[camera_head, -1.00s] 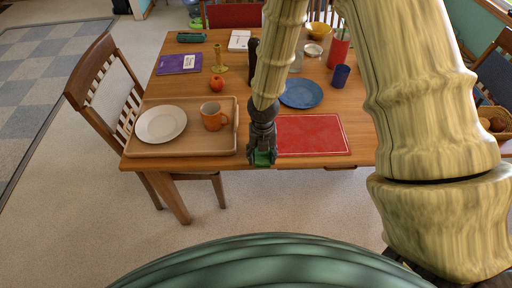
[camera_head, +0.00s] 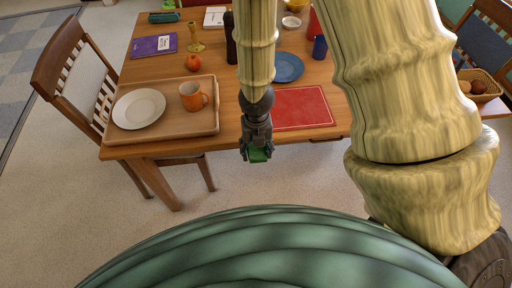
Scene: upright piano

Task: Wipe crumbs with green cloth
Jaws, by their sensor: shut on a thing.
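My gripper (camera_head: 257,152) hangs at the table's front edge, between the wooden tray and the red mat. It is shut on the green cloth (camera_head: 259,156), of which only a small part shows below the fingers. The cloth appears in front of the table edge; whether it touches the wood I cannot tell. The wooden table (camera_head: 226,145) has a bare strip between tray and mat. I cannot make out any crumbs; some of the table top is hidden behind my arm.
A dark bottle (camera_head: 230,38) stands behind my arm. A chair (camera_head: 68,62) stands at the left.

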